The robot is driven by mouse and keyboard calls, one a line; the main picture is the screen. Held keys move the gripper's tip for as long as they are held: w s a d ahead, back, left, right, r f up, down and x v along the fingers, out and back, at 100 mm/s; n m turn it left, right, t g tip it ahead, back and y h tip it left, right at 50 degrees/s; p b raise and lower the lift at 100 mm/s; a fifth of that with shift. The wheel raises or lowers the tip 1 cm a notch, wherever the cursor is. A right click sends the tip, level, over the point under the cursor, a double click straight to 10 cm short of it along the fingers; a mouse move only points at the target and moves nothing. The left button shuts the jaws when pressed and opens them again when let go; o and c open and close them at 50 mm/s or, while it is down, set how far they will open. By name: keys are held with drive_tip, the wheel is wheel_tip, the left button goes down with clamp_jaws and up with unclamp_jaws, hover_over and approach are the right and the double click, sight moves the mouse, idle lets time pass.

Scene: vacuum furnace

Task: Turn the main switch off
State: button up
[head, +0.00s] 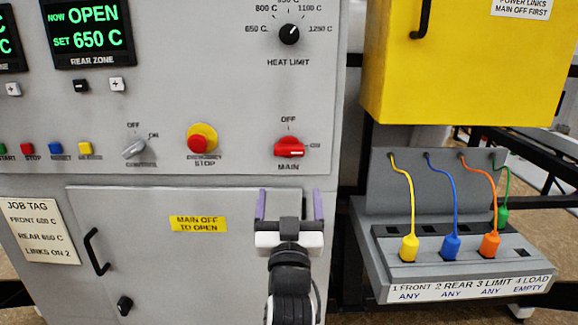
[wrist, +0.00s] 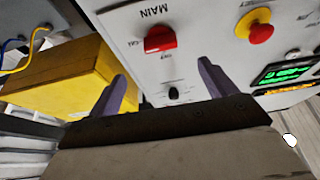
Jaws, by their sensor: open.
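The main switch (head: 289,147) is a red rotary handle on the grey panel. Its handle lies horizontal, pointing right at the ON mark, with OFF printed above it. It also shows in the wrist view (wrist: 160,40), upside down. My gripper (head: 289,205) is in front of the cabinet, below the switch in the head view. Its two purple fingers are spread apart and empty. In the wrist view my gripper (wrist: 163,75) has the switch beyond and between its fingertips, apart from them.
A yellow and red emergency stop (head: 202,138) and the grey control switch (head: 134,148) sit left of the main switch. A black heat limit knob (head: 289,34) is above. At right are a yellow box (head: 470,75) and a link tray (head: 455,268) with coloured plugs.

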sight(289, 155)
drive_tip(key=p+x, duration=0.3)
drive_tip(key=x, duration=0.7)
drive_tip(key=shift+s+r+p, duration=0.1)
drive_tip(key=shift+r+p, duration=0.05)
drive_tip(key=shift+p, duration=0.2)
drive_tip(key=shift+w+r, duration=0.15)
drive_tip(key=shift+w, duration=0.55)
drive_tip(key=shift+c, duration=0.2)
drive_tip(key=c, duration=0.9)
